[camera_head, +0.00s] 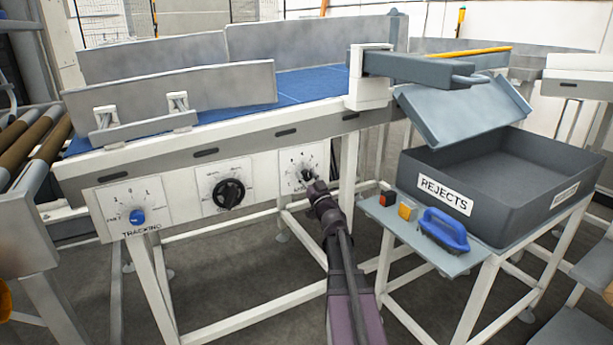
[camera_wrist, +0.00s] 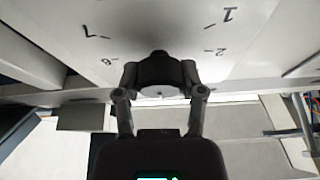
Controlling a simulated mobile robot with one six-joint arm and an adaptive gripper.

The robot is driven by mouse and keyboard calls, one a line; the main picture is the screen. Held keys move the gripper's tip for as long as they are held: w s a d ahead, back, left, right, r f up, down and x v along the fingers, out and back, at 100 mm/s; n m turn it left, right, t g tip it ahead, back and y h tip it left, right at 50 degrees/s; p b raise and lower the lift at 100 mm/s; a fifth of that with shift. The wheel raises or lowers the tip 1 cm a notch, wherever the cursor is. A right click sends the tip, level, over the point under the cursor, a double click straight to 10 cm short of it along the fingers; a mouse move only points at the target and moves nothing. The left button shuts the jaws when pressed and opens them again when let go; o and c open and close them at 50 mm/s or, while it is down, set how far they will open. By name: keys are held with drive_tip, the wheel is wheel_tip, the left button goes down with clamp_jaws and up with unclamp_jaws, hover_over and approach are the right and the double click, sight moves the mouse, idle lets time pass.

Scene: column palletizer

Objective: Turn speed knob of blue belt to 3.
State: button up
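The blue belt (camera_head: 312,84) runs along the conveyor, with three dial plates on its front side. The right dial plate (camera_head: 291,163) has a dark knob (camera_head: 306,174), and my gripper (camera_head: 311,182) is at it, hiding its lower label. In the wrist view the dark round knob (camera_wrist: 160,69) sits between the two fingertips of my gripper (camera_wrist: 159,78), which appear to touch its sides. The knob's pointer direction cannot be made out.
The TRACKING dial with a blue knob (camera_head: 137,217) is at far left; a black knob (camera_head: 229,193) is on the middle plate. A REJECTS bin (camera_head: 470,185) stands right on a stand with a blue brush (camera_head: 444,230). White frame legs stand below the belt.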

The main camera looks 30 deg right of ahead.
drive_tip(key=shift+n, duration=0.3)
drive_tip(key=n+y, duration=0.1)
drive_tip(key=n, duration=0.1)
drive_tip(key=n+y, duration=0.2)
drive_tip(key=n, duration=0.1)
drive_tip(key=shift+w+r+n+y, duration=0.1)
drive_tip(key=shift+n+y, duration=0.2)
drive_tip(key=shift+a+n+g+y+p, duration=0.1)
drive_tip(key=shift+n+g+y+p, duration=0.4)
drive_tip(key=shift+n, duration=0.8)
drive_tip(key=shift+n+g+y+p, duration=0.15)
drive_tip(key=shift+n+y, duration=0.65)
drive_tip(key=shift+n, duration=0.5)
drive_tip(key=o, duration=1.1)
drive_tip(key=shift+o, duration=0.2)
